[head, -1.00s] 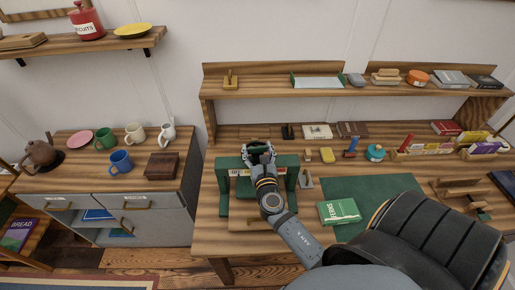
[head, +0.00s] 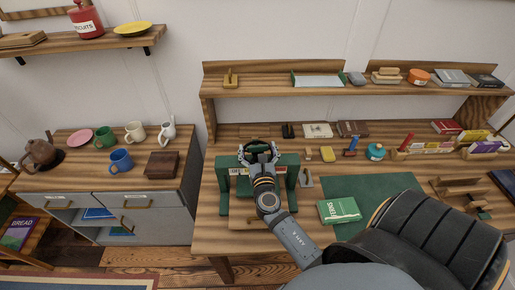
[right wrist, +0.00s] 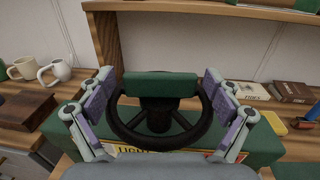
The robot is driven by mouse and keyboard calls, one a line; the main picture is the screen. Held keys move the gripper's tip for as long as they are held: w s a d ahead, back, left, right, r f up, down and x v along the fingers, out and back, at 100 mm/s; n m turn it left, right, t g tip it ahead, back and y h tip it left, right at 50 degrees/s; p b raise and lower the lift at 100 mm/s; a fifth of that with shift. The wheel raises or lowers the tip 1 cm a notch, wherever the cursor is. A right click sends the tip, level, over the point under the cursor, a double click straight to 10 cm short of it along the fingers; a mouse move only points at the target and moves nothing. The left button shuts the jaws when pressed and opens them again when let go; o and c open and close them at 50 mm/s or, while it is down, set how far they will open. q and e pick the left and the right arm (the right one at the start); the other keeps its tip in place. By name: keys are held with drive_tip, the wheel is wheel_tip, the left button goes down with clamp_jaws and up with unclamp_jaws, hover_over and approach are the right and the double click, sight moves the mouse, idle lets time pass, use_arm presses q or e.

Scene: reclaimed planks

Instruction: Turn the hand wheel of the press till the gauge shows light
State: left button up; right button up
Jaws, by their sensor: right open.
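The green press (head: 224,190) stands on the left part of the workbench. Its black hand wheel (head: 243,150) lies flat on top; in the right wrist view the wheel (right wrist: 158,143) has a green bar across its far side. My right gripper (head: 259,150) is over the wheel from the front. In the right wrist view its open fingers (right wrist: 160,98) are on either side of the rim; I cannot tell whether they touch it. The gauge strip (right wrist: 133,150) shows in part, with "LIGHT" readable at left and yellow and red at right. My arm hides its middle and any pointer.
A yellow block (head: 327,154) and small tools are behind. A shelf (head: 300,88) runs above the bench. A side cabinet with mugs (head: 121,161) stands to the left.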

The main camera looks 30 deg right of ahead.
drive_tip(key=shift+s, duration=0.1)
drive_tip(key=v, duration=0.7)
drive_tip(key=shift+a, duration=0.2)
drive_tip(key=shift+s, duration=0.1)
idle(0.5)
